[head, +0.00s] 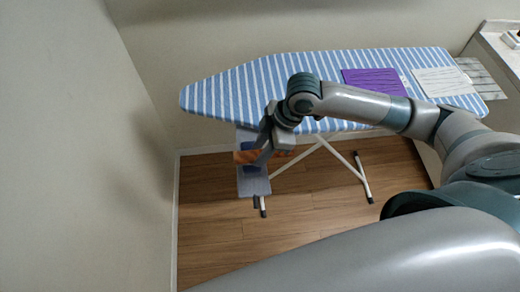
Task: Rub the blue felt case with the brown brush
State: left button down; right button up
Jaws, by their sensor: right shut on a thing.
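My right gripper (266,151) reaches in from the right, past the near edge of the ironing board, and points down. It is shut on the brown brush (243,157), whose brown ends stick out to the left and right of the fingers. A dark blue patch (249,171), which looks like the blue felt case, lies directly below the brush on a narrow grey-blue surface. The gripper and brush hide part of it. I cannot tell whether the brush touches it. My left gripper is out of view.
The striped ironing board (235,88) stands behind, with a purple cloth (375,81) and a white cloth (440,82) on its right part. The narrow grey-blue surface (255,187) is beside a wall. Wooden floor (320,205) is clear in front.

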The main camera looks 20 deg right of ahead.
jog(key=shift+w+d+p, duration=0.25)
jog(key=shift+w+d, duration=0.05)
jog(key=shift+w, duration=0.65)
jog(key=shift+w+d+p, duration=0.25)
jog(key=shift+w, duration=0.7)
jog(key=shift+r, duration=0.1)
jog(key=shift+s+d+p, duration=0.15)
jog(key=shift+d+p, duration=0.2)
jog(key=shift+d, duration=0.15)
jog(key=shift+f, duration=0.2)
jog(key=shift+s, duration=0.1)
jog(key=shift+s, duration=0.1)
jog(key=shift+s+a+r+p, duration=0.1)
jog(key=shift+s+a+p, duration=0.1)
jog(key=shift+s+p, duration=0.45)
jog(key=shift+s+a+r+p, duration=0.1)
jog(key=shift+s+a+p, duration=0.05)
jog(key=shift+s+p, duration=0.45)
jog(key=shift+s+a+f, duration=0.1)
jog(key=shift+s+f, duration=0.1)
jog(key=shift+s, duration=0.4)
